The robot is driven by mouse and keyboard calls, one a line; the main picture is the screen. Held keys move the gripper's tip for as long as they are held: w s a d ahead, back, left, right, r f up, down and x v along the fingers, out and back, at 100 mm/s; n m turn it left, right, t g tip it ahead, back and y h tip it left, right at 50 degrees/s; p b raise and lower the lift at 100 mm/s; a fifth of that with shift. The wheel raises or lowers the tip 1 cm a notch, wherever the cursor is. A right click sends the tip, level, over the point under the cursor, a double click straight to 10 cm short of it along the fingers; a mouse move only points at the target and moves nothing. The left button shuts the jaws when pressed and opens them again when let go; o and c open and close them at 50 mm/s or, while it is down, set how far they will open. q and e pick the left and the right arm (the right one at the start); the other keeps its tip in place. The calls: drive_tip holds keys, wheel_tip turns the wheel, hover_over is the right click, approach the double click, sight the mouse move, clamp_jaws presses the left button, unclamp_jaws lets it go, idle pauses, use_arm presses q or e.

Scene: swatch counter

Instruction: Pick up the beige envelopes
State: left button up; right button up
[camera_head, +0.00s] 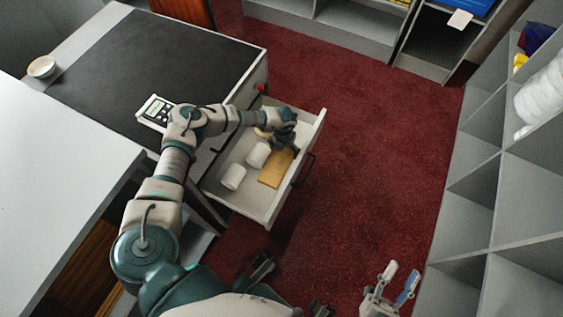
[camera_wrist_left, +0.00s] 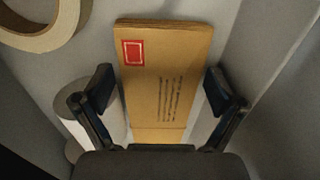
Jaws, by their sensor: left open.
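A stack of beige envelopes (camera_head: 276,168) lies in the open white drawer (camera_head: 265,219), near its front wall. In the left wrist view the envelopes (camera_wrist_left: 160,62) show a red stamp mark and lines of writing. My left gripper (camera_head: 287,140) reaches down into the drawer over the far end of the envelopes. In the left wrist view its two fingers (camera_wrist_left: 159,84) are open, one on each side of the stack, with nothing gripped. Whether they touch it I cannot tell. My right gripper (camera_head: 398,283) is open and empty over the red carpet, away from the drawer.
Two white rolls (camera_head: 233,177) stand in the drawer left of the envelopes. A tape ring (camera_wrist_left: 38,24) lies near their far end. A counter with a dark mat (camera_head: 150,72), a display device (camera_head: 155,112) and a bowl (camera_head: 41,67) is at left. Shelves (camera_head: 520,203) line the right.

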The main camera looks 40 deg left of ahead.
use_arm(q)
drive_tip(key=shift+d+f, duration=0.1)
drive_tip(key=shift+f, duration=0.4)
use_arm(e)
drive_tip(key=shift+s+d+r+t, duration=0.25)
drive_tip(key=shift+s+r+t, duration=0.45)
drive_tip(key=shift+s+t, duration=0.1)
use_arm(q)
drive_tip(key=c, duration=0.8)
use_arm(e)
drive_tip(key=shift+w, duration=0.2)
use_arm(q)
drive_tip(key=shift+r, duration=0.1)
use_arm(e)
drive_tip(key=shift+f, duration=0.1)
